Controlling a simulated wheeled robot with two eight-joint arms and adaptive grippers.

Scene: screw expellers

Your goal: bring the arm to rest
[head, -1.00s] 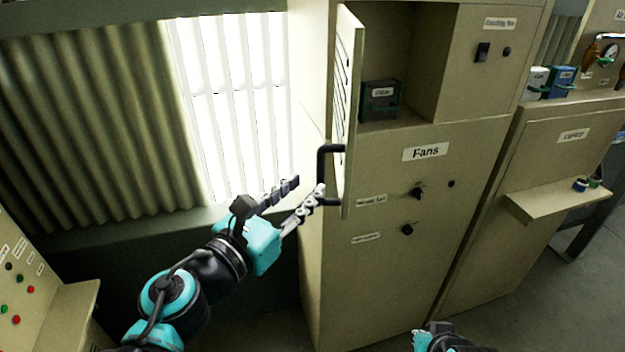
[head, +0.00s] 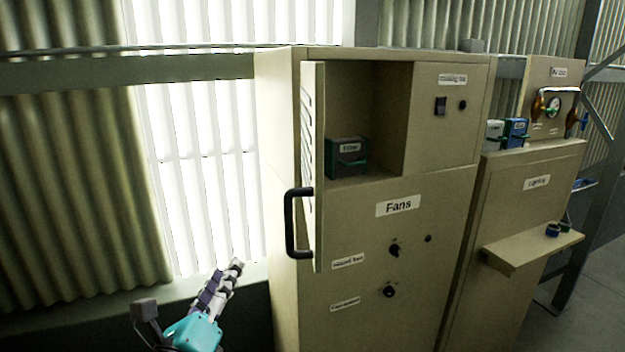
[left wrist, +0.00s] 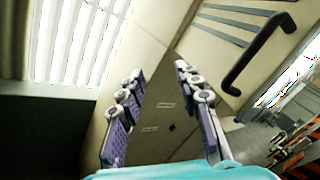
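My left gripper (head: 222,285) is at the lower left in the head view, below and left of the cabinet door's black handle and apart from it. In the left wrist view its two fingers (left wrist: 160,105) stand apart with nothing between them. The handle (head: 292,223) is on the open door (head: 318,170) of the Fans cabinet (head: 390,250); it also shows in the left wrist view (left wrist: 258,55). My right gripper is out of view now.
A box labelled Filter (head: 347,158) sits in the cabinet's open compartment. The door sticks out towards me. A second cabinet (head: 515,200) with a small shelf (head: 530,248) stands to the right. A corrugated wall (head: 75,190) lies behind on the left.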

